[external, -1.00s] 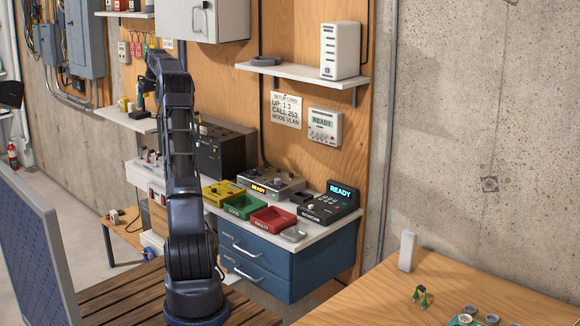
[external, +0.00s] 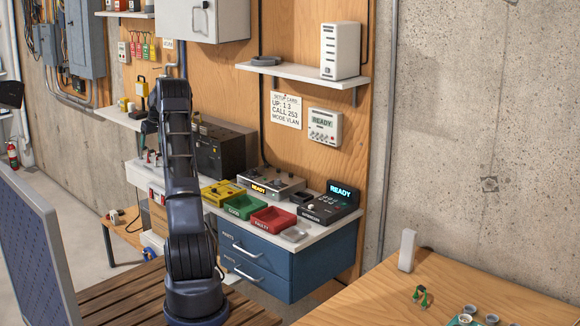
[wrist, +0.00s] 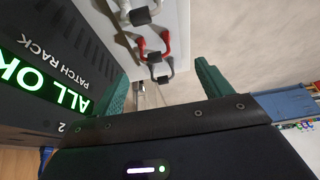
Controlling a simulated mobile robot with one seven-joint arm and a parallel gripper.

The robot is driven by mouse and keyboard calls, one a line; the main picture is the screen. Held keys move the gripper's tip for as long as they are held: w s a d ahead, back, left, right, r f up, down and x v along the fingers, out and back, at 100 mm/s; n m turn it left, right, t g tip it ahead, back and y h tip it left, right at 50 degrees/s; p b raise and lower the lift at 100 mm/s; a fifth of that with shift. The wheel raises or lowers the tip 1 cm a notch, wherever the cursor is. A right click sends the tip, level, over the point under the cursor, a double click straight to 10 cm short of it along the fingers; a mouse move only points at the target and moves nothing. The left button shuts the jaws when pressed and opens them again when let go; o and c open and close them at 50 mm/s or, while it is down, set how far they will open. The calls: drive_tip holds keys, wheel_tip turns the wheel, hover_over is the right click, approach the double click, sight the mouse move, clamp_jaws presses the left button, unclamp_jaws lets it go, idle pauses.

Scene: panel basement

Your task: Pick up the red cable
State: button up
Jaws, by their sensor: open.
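A short red cable (wrist: 153,45) shows at the top middle of the wrist view, curved in a loop with a dark middle piece, against a white surface. A white cable (wrist: 125,12) is above it in the picture, and a dark grey cable (wrist: 161,70) is below it. My gripper (wrist: 162,85) has two green fingers spread apart, with nothing held between them. The red cable appears beyond the fingertips, in the gap between them; no contact shows.
A dark patch rack (wrist: 55,60) with a green "ALL OK" display is close on the left of the wrist view. In the external view, a green tray (external: 240,206) and a red tray (external: 271,219) stand on the counter right of my arm.

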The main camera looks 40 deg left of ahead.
sight(152, 150)
drive_tip(key=x, duration=0.3)
drive_tip(key=shift+a, duration=0.1)
drive_tip(key=shift+w+d+x, duration=0.1)
drive_tip(key=shift+w+x, duration=0.1)
drive_tip(key=shift+x, duration=1.15)
drive_tip(key=shift+w+d+x, duration=0.1)
drive_tip(key=shift+w+x, duration=0.05)
drive_tip(key=shift+x, duration=1.15)
drive_tip(key=shift+f, duration=0.1)
drive_tip(key=c, duration=1.1)
